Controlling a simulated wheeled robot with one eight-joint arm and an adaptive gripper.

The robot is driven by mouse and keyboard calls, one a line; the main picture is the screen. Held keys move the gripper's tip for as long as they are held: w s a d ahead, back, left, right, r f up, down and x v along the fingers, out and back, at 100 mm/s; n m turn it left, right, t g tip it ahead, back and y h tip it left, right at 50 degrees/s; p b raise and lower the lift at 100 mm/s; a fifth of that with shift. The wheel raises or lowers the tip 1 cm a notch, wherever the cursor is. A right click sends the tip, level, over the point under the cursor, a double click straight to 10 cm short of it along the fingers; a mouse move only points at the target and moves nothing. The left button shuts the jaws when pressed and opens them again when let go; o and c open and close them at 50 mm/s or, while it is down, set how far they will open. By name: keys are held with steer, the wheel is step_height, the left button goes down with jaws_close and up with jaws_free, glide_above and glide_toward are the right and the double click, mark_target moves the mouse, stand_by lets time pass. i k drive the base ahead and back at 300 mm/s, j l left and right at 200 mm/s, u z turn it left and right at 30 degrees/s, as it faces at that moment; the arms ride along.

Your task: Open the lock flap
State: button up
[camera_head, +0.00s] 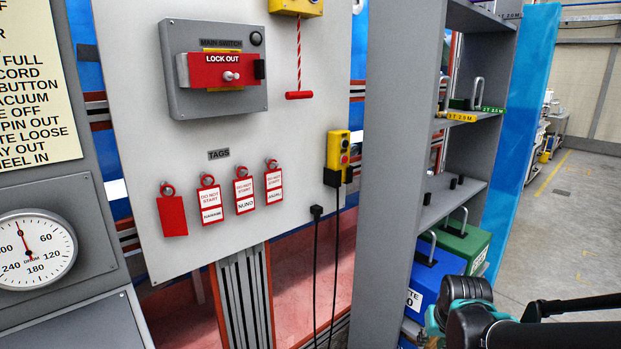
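The red flap lettered LOCK OUT (208,70) lies across the front of the grey main switch box (186,98), with yellow showing above and below it. A pale round-ended knob or pin shows at its middle, and a dark block sits at its right end. The flap looks flat against the box; what is behind it is hidden. Part of my arm shows at the lower right, well apart from the switch box. My gripper's fingers do not show.
Several red tags (172,215) hang below the box. A pull cord with a red handle (299,95) and a yellow button pendant (338,150) are to its right. A grey shelf (390,150) with blue and green weights stands between the board and my arm. Open floor (575,220) lies far right.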

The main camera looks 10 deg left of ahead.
mark_target(207, 69)
steer(key=k+j+u, duration=0.1)
steer(key=u, duration=0.25)
steer(key=k+j+u, duration=0.1)
steer(key=u, duration=0.25)
steer(key=j+u, duration=0.35)
steer(key=l+u, duration=0.2)
steer(key=l, duration=0.5)
steer(key=j, duration=0.45)
steer(key=k+j+z, duration=0.15)
steer(key=j, duration=0.3)
steer(key=k+j, duration=0.1)
steer(key=j, duration=0.35)
steer(key=z, duration=0.05)
